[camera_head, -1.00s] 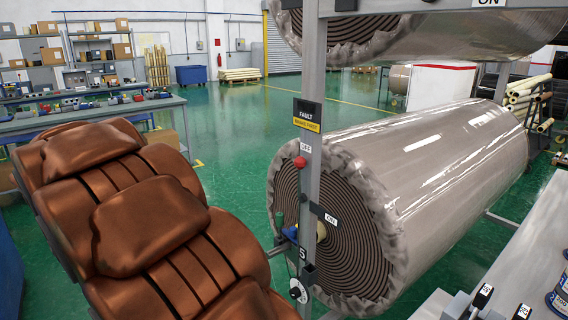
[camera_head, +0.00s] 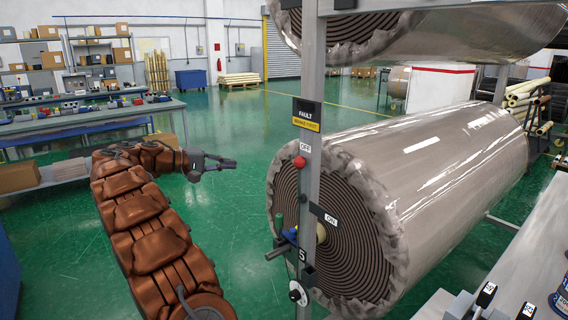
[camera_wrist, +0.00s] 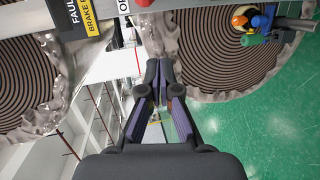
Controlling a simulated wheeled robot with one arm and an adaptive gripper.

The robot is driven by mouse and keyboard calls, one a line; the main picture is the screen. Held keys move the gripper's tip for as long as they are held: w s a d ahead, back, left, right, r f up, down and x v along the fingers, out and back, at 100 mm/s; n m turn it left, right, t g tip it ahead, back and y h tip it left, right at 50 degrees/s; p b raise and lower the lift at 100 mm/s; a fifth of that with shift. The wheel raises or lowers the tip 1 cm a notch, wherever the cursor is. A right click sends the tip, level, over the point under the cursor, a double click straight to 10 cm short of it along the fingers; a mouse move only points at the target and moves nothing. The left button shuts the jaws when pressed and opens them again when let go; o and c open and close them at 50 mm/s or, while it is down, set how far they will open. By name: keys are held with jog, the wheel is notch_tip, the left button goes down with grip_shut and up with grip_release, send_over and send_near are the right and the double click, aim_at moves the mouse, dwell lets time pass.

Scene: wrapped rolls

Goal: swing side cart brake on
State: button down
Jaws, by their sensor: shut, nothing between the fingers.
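The side cart's brake shows on the grey upright post (camera_head: 313,120) in front of the lower wrapped roll (camera_head: 430,160). A red ball knob (camera_head: 300,162) sits beside the OFF label (camera_head: 305,147). The ON label (camera_head: 331,219) is lower and to the right. My gripper (camera_head: 234,163) is shut and empty, left of the knob in the head view and apart from it. In the wrist view my gripper (camera_wrist: 159,66) points toward the rolls, and part of the red knob (camera_wrist: 145,3) shows at the top edge. The lever behind the knob is hard to make out.
A sign reading FAULT, BRAKE FIRST (camera_head: 307,115) is on the post above the knob. A green handle (camera_head: 279,222) and a dial (camera_head: 297,293) are lower on it. Another wrapped roll (camera_head: 380,35) hangs above. Green floor between arm and post is clear.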

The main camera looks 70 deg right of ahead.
jog(key=d+m+g, duration=0.2)
jog(key=d, duration=0.2)
jog(key=p, duration=0.2)
send_over(299, 178)
jog(key=w, duration=0.5)
jog(key=shift+s+a+f+m+g, duration=0.15)
jog(key=shift+a+f+m+g, duration=0.25)
jog(key=shift+f, duration=0.3)
jog(key=shift+s, duration=0.1)
jog(key=shift+s+a+m+b, duration=0.1)
jog(key=shift+s+m+b, duration=0.15)
jog(key=shift+b, duration=0.4)
